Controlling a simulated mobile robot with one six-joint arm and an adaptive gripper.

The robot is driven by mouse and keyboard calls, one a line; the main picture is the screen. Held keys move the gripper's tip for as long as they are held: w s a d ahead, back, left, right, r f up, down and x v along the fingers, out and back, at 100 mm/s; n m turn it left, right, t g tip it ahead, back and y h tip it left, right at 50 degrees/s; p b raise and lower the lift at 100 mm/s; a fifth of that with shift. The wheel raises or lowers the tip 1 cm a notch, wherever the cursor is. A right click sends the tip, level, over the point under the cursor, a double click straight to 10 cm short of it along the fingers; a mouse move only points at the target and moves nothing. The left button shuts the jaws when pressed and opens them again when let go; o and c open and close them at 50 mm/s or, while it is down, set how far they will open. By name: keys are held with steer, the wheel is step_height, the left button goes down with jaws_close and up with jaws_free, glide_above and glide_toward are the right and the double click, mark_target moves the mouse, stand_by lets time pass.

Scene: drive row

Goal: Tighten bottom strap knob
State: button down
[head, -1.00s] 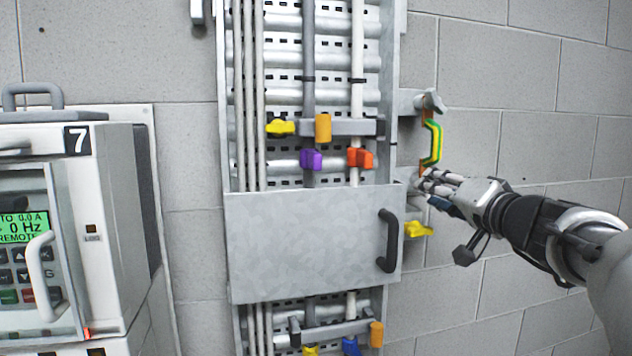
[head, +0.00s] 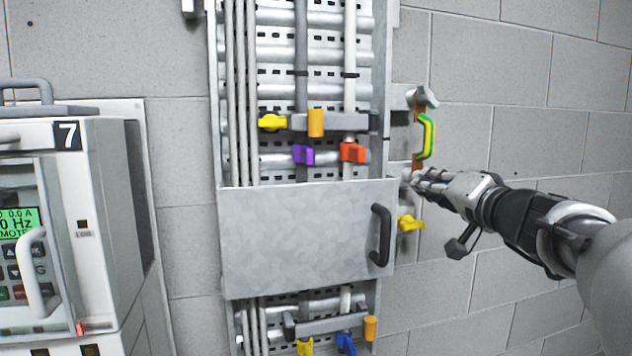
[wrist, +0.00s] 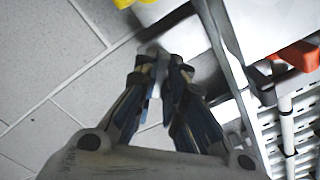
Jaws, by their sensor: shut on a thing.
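A green-and-yellow strap (head: 427,137) stands on a copper-coloured bar at the right side of the cable ladder. A grey knob (head: 424,97) sits at the strap's upper end. My gripper (head: 413,180) is at the strap's lower end, its fingers closed together on the bottom strap knob, which they almost wholly hide. In the wrist view, my gripper (wrist: 160,68) has its two fingertips close together against a small grey part. The knob's exact angle cannot be told.
A galvanized cover (head: 290,235) with a black handle (head: 380,235) is left of my gripper. A yellow knob (head: 410,223) is just below it. Orange (head: 316,122), purple (head: 303,153) and red (head: 352,152) clamps sit on the ladder. A numbered drive cabinet (head: 90,230) stands at left.

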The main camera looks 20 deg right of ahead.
steer(key=m, duration=0.5)
steer(key=m+b, duration=0.1)
steer(key=m, duration=0.8)
steer(key=shift+r+m+b, duration=0.3)
steer(key=shift+r+m, duration=0.1)
steer(key=shift+m+p, duration=0.6)
steer(key=shift+m, duration=1.3)
steer(key=c, duration=1.7)
jaws_free()
steer(key=shift+o, duration=0.2)
